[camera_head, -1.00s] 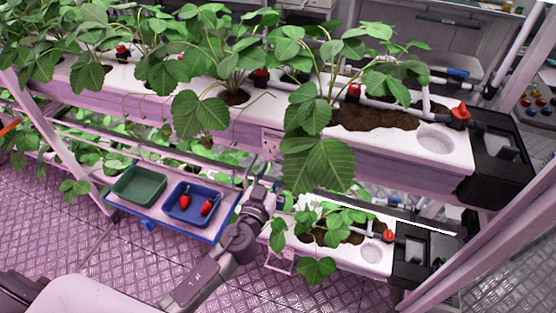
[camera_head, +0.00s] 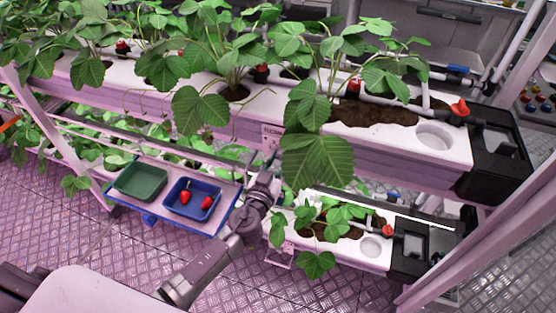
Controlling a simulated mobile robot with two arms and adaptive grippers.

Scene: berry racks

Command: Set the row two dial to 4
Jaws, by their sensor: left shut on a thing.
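My left gripper (camera_head: 269,168) reaches up to the front face of the upper white growing trough (camera_head: 380,149). A small pale plate with fine marks (camera_head: 271,136) sits on that face just above the fingertips. The row two dial appears to be at this plate, but its knob is hidden by my gripper and the big strawberry leaf beside it. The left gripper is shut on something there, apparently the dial. The dial's numbers and setting are too small to read. My right gripper is not in view.
A green tray (camera_head: 117,189) and a blue tray (camera_head: 214,205) with two red berries stand on a shelf left of my arm. A lower trough (camera_head: 345,252) lies to the right. Red valve handles (camera_head: 460,108) mark the trough ends. Leaves crowd the gripper.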

